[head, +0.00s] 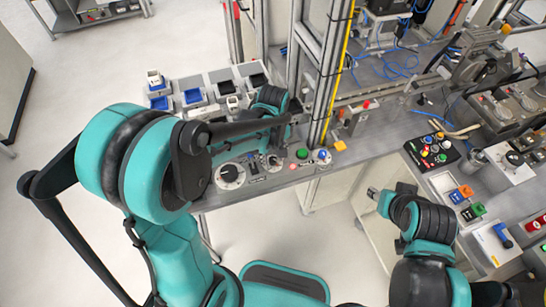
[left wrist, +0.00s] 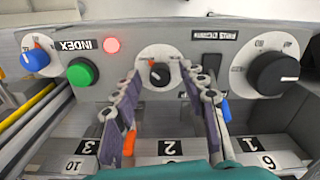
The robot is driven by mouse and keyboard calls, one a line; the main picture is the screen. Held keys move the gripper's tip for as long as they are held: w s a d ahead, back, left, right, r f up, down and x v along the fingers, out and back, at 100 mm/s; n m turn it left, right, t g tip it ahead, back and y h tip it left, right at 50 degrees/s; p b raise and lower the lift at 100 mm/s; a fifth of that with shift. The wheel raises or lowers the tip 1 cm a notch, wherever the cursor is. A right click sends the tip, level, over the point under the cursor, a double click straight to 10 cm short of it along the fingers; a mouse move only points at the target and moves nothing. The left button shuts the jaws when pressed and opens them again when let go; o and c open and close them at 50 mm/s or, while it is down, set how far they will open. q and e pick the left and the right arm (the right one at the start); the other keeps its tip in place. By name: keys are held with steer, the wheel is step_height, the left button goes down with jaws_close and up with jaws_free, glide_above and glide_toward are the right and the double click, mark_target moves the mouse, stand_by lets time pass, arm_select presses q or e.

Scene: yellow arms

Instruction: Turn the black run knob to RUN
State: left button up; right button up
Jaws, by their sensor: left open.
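A small black knob (left wrist: 159,75) on a round white dial sits on the grey control panel (left wrist: 210,85) in the left wrist view, which shows the panel upside down. Its dial lettering is too small to read. A larger black knob (left wrist: 274,73) on a bigger white dial is to its right. My left gripper (left wrist: 160,80) is open and empty, its fingers on either side of the small knob; I cannot tell if they touch it. In the head view the left hand (head: 270,105) is above the panel. My right gripper (head: 373,193) is low, right of the panel; its jaws are unclear.
A green button (left wrist: 82,73), a lit red lamp (left wrist: 112,45) and a blue knob (left wrist: 35,60) are left of the small knob. Numbered bins (head: 193,97) stand behind the panel. A metal frame with a yellow strip (head: 338,70) rises beside the left hand.

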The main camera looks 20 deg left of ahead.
arm_select(q)
jaws_close()
steer(key=shift+m, duration=0.4)
steer(key=m, duration=0.3)
steer(key=shift+m, duration=0.4)
steer(key=m, duration=1.3)
steer(key=shift+m, duration=0.3)
